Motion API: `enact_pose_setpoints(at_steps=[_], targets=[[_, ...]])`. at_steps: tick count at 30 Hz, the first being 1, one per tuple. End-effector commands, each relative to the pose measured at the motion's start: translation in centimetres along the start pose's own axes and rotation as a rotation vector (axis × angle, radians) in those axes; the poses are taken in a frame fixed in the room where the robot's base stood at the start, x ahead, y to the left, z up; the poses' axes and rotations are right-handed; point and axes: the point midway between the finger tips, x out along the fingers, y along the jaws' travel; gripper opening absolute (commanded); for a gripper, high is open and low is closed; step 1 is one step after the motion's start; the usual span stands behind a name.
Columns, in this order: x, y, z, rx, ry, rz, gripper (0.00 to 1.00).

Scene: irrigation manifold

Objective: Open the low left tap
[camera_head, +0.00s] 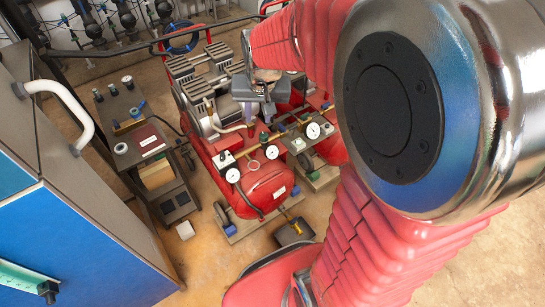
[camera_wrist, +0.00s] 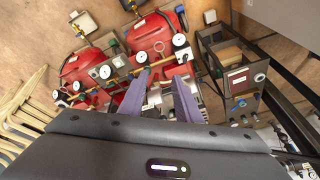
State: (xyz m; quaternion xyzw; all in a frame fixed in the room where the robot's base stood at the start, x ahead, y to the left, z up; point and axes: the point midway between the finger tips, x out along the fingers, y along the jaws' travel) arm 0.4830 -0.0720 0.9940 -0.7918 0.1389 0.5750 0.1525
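Dark pipework with several valve-like fittings (camera_head: 124,14) runs along the back wall at the top left of the head view. It is small and cut by the frame edge, so I cannot tell which fitting is the low left tap. My gripper (camera_head: 246,104) is over the red compressors, well apart from that pipework. In the wrist view its two purple fingers (camera_wrist: 160,91) stand apart with nothing held between them. Compressor parts show behind and below the fingers.
Red compressors (camera_head: 268,184) with brass lines and white gauges stand mid-floor. A dark cart (camera_head: 133,125) with small items stands left of them. A blue and grey cabinet (camera_head: 75,245) with a white handle fills the left edge.

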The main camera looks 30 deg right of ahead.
Motion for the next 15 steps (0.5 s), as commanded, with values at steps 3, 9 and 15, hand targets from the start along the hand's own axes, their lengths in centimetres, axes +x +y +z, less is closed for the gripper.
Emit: enact_pose_setpoints(at_steps=[3, 9, 15], targets=[[2.5, 0.5, -1.1, 0.041, -0.021, 0.011, 0.3], [6.5, 1.3, -2.8, 0.108, -0.047, 0.027, 0.3], [10.9, 2.4, -4.0, 0.175, -0.073, 0.043, 0.3]])
